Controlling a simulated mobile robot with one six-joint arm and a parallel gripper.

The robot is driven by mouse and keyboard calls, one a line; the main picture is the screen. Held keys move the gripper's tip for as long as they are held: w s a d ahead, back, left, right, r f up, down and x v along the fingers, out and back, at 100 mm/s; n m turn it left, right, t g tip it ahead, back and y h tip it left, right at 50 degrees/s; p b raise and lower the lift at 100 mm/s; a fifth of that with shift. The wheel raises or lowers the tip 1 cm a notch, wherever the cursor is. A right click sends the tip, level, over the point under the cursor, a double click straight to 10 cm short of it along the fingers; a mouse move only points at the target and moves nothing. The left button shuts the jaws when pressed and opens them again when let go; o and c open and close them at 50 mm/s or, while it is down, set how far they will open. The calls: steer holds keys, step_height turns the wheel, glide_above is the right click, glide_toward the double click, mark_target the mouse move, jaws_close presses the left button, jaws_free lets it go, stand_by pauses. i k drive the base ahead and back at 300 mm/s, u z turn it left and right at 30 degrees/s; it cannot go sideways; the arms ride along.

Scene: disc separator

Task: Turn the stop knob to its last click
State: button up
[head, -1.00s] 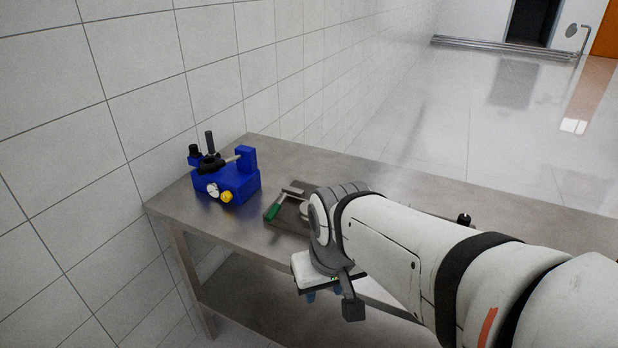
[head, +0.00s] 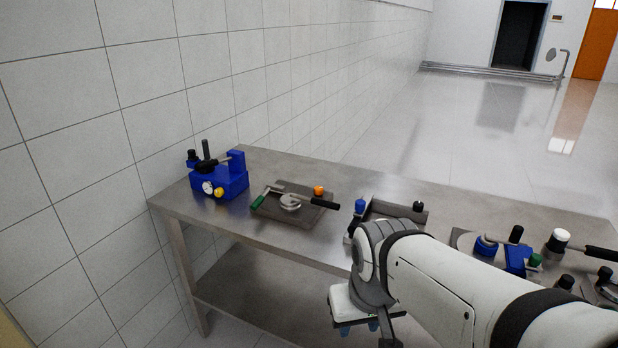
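Several devices with knobs stand on a steel bench (head: 345,243); I cannot tell which knob is the stop knob. A blue device (head: 233,180) at the bench's left end has a white knob (head: 207,187), a yellow knob (head: 219,192) and black handles. A dark plate (head: 293,218) beside it carries a round metal part (head: 290,202), a green grip (head: 257,202), an orange knob (head: 318,190) and a black handle. My gripper (head: 360,328) points down in front of the bench's front edge, away from all knobs. Its bluish fingertips show only partly; their opening is unclear.
Right of the plate stands a device with a blue knob (head: 360,206), partly behind my arm. Further right are blue and green handled parts (head: 515,256) and a white knob (head: 560,237). A tiled wall runs along the left. A lower shelf (head: 262,300) lies under the bench.

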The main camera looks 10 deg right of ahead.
mark_target(318, 191)
steer(key=z, duration=0.1)
steer(key=i, duration=1)
steer(key=z, duration=0.05)
steer(key=k, duration=1.3)
steer(key=u, duration=0.6)
steer(key=i, duration=1.55)
steer(key=z, duration=0.5)
